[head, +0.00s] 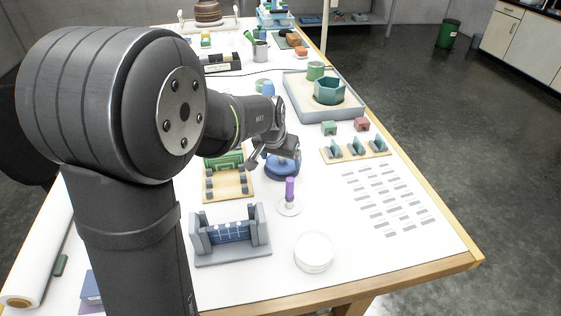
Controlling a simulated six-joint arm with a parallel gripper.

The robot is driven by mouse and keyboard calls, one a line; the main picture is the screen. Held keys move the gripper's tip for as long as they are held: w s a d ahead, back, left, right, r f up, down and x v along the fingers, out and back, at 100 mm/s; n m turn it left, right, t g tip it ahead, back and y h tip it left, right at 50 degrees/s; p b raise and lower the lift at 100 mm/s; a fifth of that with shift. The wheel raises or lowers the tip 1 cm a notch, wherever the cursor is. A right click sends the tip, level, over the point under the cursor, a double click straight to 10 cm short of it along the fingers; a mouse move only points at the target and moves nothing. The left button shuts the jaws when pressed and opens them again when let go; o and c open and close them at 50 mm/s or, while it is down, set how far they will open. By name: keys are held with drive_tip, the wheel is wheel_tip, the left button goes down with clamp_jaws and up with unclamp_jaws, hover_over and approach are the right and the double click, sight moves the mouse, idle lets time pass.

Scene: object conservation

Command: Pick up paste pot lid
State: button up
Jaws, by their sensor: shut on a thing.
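My gripper (273,158) is low over the table at the middle of the head view, at a dark blue round piece (284,173). It is shut on the top of this piece, which looks like the paste pot lid, though I cannot be sure. The fingers hide part of it, and I cannot tell if it is clear of what is under it. A purple upright handle (290,189) on a clear round base (289,208) stands just in front. A white round container (314,252) sits nearer the front edge.
A grey stand with a blue panel (231,232) and a wooden rack (228,186) are left of the gripper. A rack with green pieces (356,151) and a grey tray (350,112) holding green pots are right and behind. Flat grey strips (385,200) lie at right.

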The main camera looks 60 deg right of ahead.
sight(283, 165)
drive_tip(key=r, duration=0.1)
drive_tip(key=s+r, duration=0.1)
drive_tip(key=r, duration=0.1)
drive_tip(key=s+a+r, duration=0.2)
drive_tip(key=s+r, duration=0.4)
drive_tip(key=s, duration=0.4)
drive_tip(key=s+a+m+g, duration=0.1)
drive_tip(key=s+a+m, duration=0.3)
drive_tip(key=a, duration=0.5)
drive_tip(key=s+a+m+g, duration=0.1)
drive_tip(key=s+a+m, duration=0.1)
drive_tip(key=s+a, duration=0.5)
drive_tip(key=shift+w+a+f, duration=0.25)
drive_tip(key=shift+w+f, duration=0.05)
drive_tip(key=shift+f, duration=0.75)
drive_tip(key=shift+w+a+f, duration=0.2)
drive_tip(key=shift+w+f, duration=0.1)
drive_tip(key=shift+f, duration=0.7)
drive_tip(key=shift+w+a+f, duration=0.25)
drive_tip(key=shift+w+f, duration=0.05)
drive_tip(key=shift+f, duration=0.75)
drive_tip(key=shift+f, duration=0.2)
drive_tip(key=o, duration=0.8)
drive_tip(key=shift+o, duration=0.2)
drive_tip(key=shift+r, duration=0.1)
